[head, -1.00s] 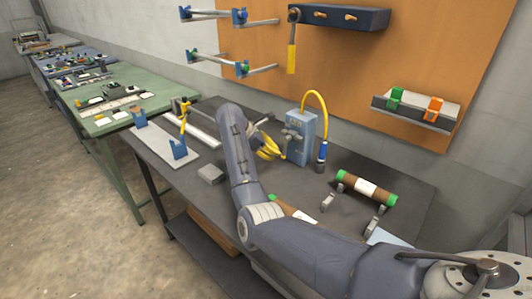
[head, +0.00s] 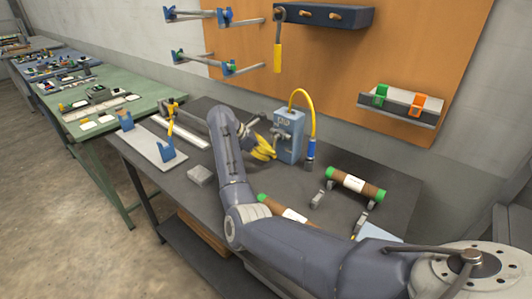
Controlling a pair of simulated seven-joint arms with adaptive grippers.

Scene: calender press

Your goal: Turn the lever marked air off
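A light blue box (head: 291,137) stands on the dark workbench. It has small grey fittings (head: 281,134) on its left-facing side, and a yellow hose (head: 312,112) loops from its top to a blue fitting. Any lever marking is too small to read. My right arm reaches in from the lower right. My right gripper (head: 264,131) is at the box's left side, close to the grey fittings; I cannot tell whether it touches them. The forearm partly hides it, and its finger opening is unclear. A yellow coil (head: 263,150) shows just below it. My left gripper is out of view.
A grey block (head: 200,175) and a rack with blue supports (head: 147,142) are at left. A yellow-handled tool (head: 278,50) hangs on the orange board.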

